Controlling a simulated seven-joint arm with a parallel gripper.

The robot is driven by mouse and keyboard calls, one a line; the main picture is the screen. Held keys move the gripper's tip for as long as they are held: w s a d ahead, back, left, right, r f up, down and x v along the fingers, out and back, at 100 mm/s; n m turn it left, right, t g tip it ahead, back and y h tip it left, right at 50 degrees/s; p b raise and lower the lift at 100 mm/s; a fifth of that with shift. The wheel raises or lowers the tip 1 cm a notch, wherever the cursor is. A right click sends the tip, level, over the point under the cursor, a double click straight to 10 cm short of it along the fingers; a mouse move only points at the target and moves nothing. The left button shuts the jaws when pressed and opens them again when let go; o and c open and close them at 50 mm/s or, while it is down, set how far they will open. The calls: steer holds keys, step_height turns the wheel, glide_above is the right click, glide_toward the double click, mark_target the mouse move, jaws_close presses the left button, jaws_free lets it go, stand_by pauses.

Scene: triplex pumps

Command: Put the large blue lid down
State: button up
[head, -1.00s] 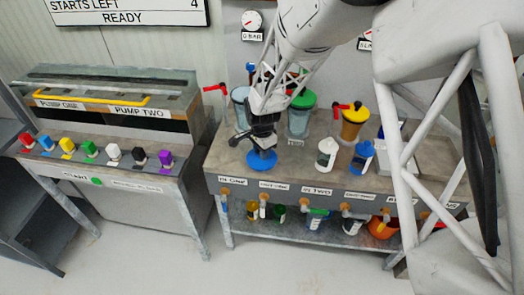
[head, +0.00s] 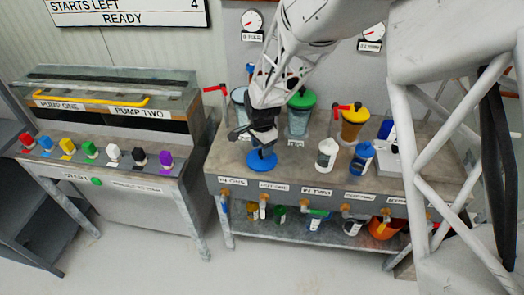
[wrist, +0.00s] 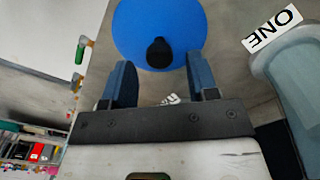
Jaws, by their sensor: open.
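The large blue lid (head: 261,162) lies on the grey bench top near its front left edge. In the wrist view the lid (wrist: 140,25) is a blue disc with a black knob (wrist: 160,53). My gripper (head: 262,148) is just above the lid. In the wrist view its two fingers (wrist: 160,82) are apart with nothing between them, and the knob lies just beyond the fingertips. The lid's far part is cut off in the wrist view.
Close behind stands an open grey-blue vessel (head: 238,98). A green-lidded vessel (head: 299,115), a yellow-lidded vessel (head: 352,122), a white bottle (head: 327,154) and a blue bottle (head: 361,158) stand to the right. A panel with coloured knobs (head: 88,150) is at left.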

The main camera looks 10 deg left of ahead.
step_height(320, 180, up, 9)
steer(key=shift+r, duration=0.2)
stand_by(0.3)
stand_by(0.8)
steer(key=s+d+r+n+t, duration=0.1)
steer(key=s+d+r+n, duration=0.1)
steer(key=s+d+r, duration=0.5)
steer(key=s+d+r+n, duration=0.2)
steer(key=s+d+r, duration=0.3)
steer(key=d, duration=0.5)
steer(key=s+d+r+n, duration=0.2)
steer(key=s+d, duration=0.4)
steer(key=s, duration=0.3)
steer(key=s+d+r+n+t, duration=0.1)
steer(key=s+d+r+n, duration=0.1)
steer(key=s+d, duration=0.4)
steer(key=s+r, duration=0.1)
steer(key=s, duration=0.3)
steer(key=shift+s+d+r+n+t, duration=0.15)
steer(key=shift+s+n+t, duration=0.15)
steer(key=shift+n, duration=0.1)
